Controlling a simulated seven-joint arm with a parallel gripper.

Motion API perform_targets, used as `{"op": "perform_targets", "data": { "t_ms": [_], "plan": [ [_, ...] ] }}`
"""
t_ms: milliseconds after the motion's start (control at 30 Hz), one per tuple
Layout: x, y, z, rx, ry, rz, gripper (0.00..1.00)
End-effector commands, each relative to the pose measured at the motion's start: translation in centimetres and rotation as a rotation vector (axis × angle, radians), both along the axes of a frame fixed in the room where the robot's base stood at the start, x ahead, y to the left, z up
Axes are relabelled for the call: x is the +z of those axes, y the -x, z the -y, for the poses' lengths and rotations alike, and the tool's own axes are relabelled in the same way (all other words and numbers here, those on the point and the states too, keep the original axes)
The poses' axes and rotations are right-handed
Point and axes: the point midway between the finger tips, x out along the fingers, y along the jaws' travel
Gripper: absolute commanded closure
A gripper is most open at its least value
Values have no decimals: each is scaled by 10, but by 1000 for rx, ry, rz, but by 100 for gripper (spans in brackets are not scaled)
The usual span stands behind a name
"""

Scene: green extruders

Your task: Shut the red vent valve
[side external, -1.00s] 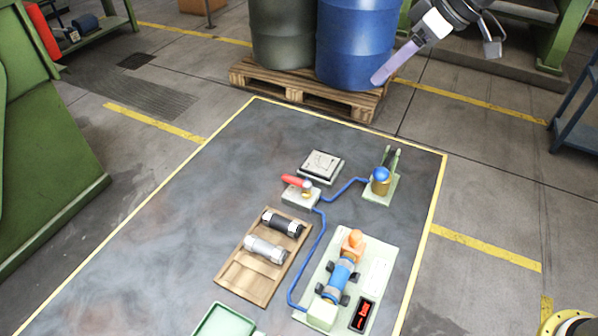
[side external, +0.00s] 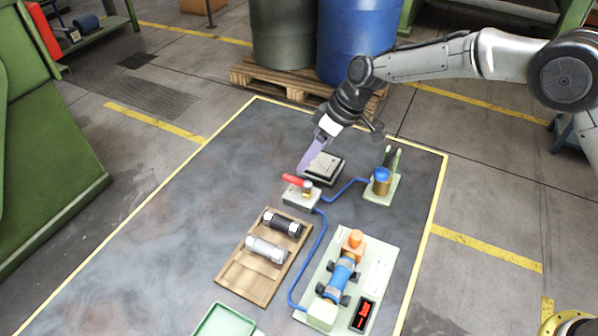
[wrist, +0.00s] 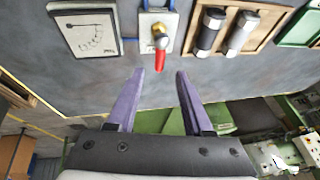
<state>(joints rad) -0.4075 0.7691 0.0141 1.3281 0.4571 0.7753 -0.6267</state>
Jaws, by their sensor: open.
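The red vent valve has a red lever handle (side external: 294,181) on a brass stem over a pale block (side external: 299,196). In the wrist view the red handle (wrist: 160,62) points toward my gripper, below the brass fitting (wrist: 160,41). My gripper (wrist: 160,73) has two purple fingers, spread apart and empty. The handle's tip shows between and just beyond the fingertips in that view. In the side view my gripper (side external: 303,170) is just above and behind the handle, pointing down. I cannot tell whether it touches the handle.
A blue hose (side external: 345,190) links the valve block to a fixture with a blue top (side external: 381,175). A wooden tray (side external: 240,282) with two cylinders stands in front. The mat's left side is clear.

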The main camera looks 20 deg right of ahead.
Motion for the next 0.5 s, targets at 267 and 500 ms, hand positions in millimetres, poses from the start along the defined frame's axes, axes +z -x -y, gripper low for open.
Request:
{"op": "perform_targets", "data": {
  "t_ms": [267, 500],
  "plan": [
    [-41, -6, -18, 2, 1, 0, 49],
    [-53, -8, -24, 1, 0, 0, 49]
  ]
}}
